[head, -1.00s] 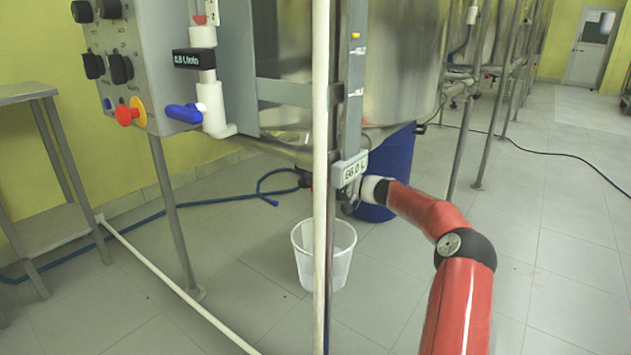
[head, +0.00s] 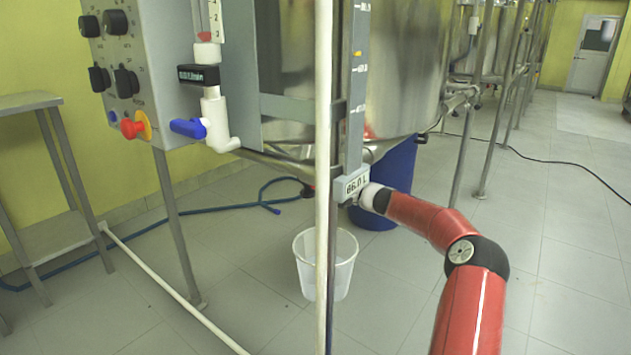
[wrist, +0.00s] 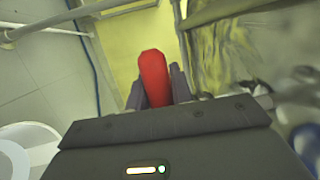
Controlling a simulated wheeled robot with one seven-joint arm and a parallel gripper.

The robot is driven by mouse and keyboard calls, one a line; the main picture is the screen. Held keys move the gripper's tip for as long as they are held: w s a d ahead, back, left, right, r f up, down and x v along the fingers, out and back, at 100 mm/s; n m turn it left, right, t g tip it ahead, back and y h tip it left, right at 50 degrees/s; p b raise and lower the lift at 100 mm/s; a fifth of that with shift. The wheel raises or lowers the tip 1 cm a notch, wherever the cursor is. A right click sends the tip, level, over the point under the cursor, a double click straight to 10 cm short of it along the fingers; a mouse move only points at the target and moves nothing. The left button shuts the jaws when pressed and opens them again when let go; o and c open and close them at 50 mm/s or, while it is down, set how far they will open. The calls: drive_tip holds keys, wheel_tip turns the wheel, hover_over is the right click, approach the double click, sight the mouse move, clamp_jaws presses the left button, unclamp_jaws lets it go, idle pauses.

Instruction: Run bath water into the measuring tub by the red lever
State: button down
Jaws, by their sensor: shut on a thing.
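The red lever (wrist: 153,75) stands between the two fingers of my gripper (wrist: 157,88) in the wrist view, and the fingers are shut on it. In the head view my gripper is hidden behind the 66.0 L display and the frame post; only my red arm shows reaching there. The measuring tub (head: 340,268) is a translucent white bucket on the floor under the vessel, partly behind the white post. It looks empty, though its inside is hard to make out. Its rim also shows in the wrist view (wrist: 38,135). No water stream is visible.
The steel vessel (head: 405,70) hangs in a frame with a white post (head: 321,200) in front. The level display (head: 351,184) reads 66.0 L. A blue drum (head: 392,185) stands behind. A control box (head: 140,70) and blue-handled valve (head: 188,128) are at left. A blue hose (head: 180,213) crosses the floor.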

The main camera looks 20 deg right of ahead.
drive_tip(key=shift+r, duration=0.1)
idle(0.3)
drive_tip(key=c, duration=1.2)
unclamp_jaws()
drive_tip(key=shift+c, duration=0.2)
drive_tip(key=v, duration=0.7)
drive_tip(key=shift+s+d, duration=0.25)
drive_tip(key=shift+d, duration=0.05)
